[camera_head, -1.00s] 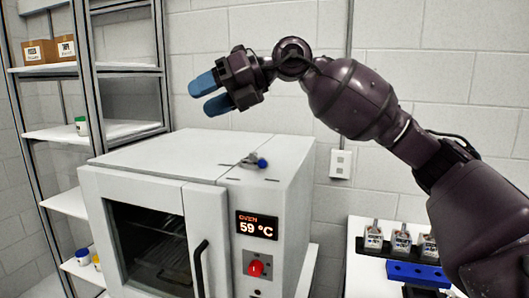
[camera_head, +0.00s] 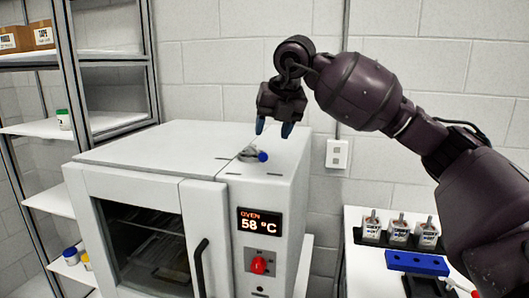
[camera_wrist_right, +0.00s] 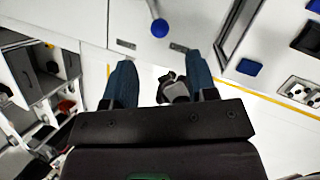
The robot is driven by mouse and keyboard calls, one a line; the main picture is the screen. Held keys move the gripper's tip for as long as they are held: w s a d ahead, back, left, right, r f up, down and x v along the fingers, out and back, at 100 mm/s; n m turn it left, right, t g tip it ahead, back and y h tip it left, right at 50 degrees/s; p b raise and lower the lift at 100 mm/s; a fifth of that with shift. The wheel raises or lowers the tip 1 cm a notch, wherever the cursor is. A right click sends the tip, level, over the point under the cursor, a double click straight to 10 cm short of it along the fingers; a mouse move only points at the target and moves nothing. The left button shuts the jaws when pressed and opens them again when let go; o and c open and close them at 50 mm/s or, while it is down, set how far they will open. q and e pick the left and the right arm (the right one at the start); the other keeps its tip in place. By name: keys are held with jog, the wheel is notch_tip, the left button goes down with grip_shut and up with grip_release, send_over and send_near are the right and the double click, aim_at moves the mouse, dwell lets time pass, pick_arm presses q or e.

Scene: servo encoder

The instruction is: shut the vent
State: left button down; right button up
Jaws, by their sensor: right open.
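The vent is a small metal lever (camera_head: 247,154) with a blue knob (camera_head: 263,157) on top of the white oven (camera_head: 150,150), near its right rear. The lever lies across the oven top, between short dark marks. My right gripper (camera_head: 273,128) is open and empty, fingers pointing down, above and slightly behind the vent. In the right wrist view the blue knob (camera_wrist_right: 159,28) shows ahead of and roughly between the two blue fingertips (camera_wrist_right: 161,68), apart from them. My left gripper is not in view.
The oven door is closed and its display (camera_head: 260,222) reads 58 °C, above a red knob (camera_head: 258,265). A metal shelf (camera_head: 110,125) stands at the left. A white table (camera_head: 350,275) at the right holds several small devices (camera_head: 398,230) and a blue block (camera_head: 417,262).

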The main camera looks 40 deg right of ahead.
aim_at(264, 153)
jog(key=x, duration=0.7)
jog(key=shift+w+f+p, duration=0.1)
jog(key=shift+f+p, duration=0.25)
jog(key=shift+p, duration=0.05)
jog(key=shift+c, duration=0.3)
grip_shut()
